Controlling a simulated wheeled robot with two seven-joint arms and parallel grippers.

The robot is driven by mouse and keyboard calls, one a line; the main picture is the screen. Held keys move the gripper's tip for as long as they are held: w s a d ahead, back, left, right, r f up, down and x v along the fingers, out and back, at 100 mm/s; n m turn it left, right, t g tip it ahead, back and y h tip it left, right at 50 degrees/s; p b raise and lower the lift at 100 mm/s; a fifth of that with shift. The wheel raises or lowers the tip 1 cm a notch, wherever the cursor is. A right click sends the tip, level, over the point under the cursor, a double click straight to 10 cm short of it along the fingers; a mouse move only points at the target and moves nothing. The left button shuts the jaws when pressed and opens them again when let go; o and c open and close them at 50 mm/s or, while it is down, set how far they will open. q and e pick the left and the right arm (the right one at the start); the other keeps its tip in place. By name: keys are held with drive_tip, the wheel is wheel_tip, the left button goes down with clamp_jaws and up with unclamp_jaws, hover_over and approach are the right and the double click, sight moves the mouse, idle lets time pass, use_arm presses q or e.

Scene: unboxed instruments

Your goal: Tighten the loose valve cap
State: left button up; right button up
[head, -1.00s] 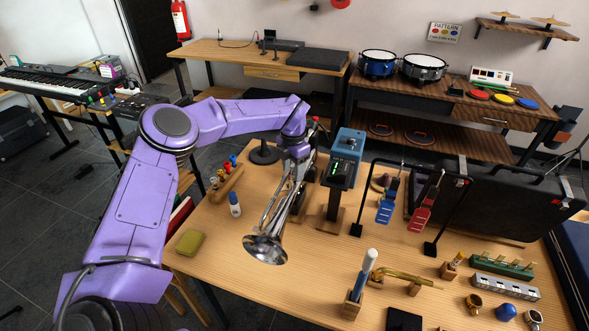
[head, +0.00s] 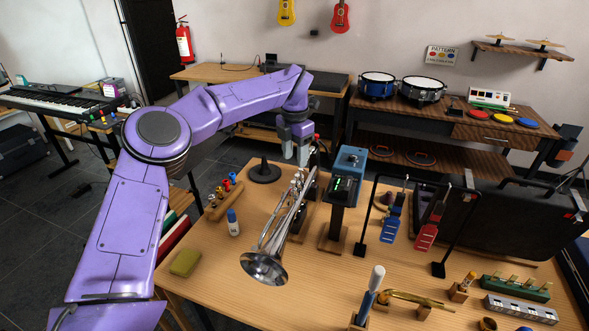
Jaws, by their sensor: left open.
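A silver trumpet (head: 268,262) rests on the wooden table (head: 215,285), its bell toward me and its valves at the far end. A small red cap (head: 317,137) shows at that far end, just right of my left gripper (head: 296,157). The left gripper is open, pointing down just above the trumpet's far end, with nothing visible between its fingers. I cannot tell whether it touches the trumpet, or which cap is loose. My right gripper is out of view.
A blue-topped device (head: 350,160) on a stand is close right of the trumpet. A wooden block with coloured caps (head: 222,202), a small bottle (head: 233,226) and a yellow-green sponge (head: 186,263) are on the left. Black frames with blue and red pieces stand to the right.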

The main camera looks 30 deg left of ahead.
sight(293, 182)
use_arm(q)
drive_tip(key=n, duration=0.3)
drive_tip(key=shift+f, duration=0.4)
drive_tip(key=n, duration=0.3)
drive_tip(key=shift+s+r, duration=0.1)
drive_tip(key=shift+r, duration=0.05)
drive_tip(key=n, duration=0.4)
drive_tip(key=shift+s+a+r+n, duration=0.1)
drive_tip(key=shift+s+n, duration=0.05)
drive_tip(key=shift+n, duration=0.45)
wheel_tip(293, 182, down, 10)
drive_tip(key=shift+r+p, duration=0.25)
drive_tip(key=shift+p, duration=0.65)
drive_tip(key=shift+f, duration=0.5)
clamp_jaws()
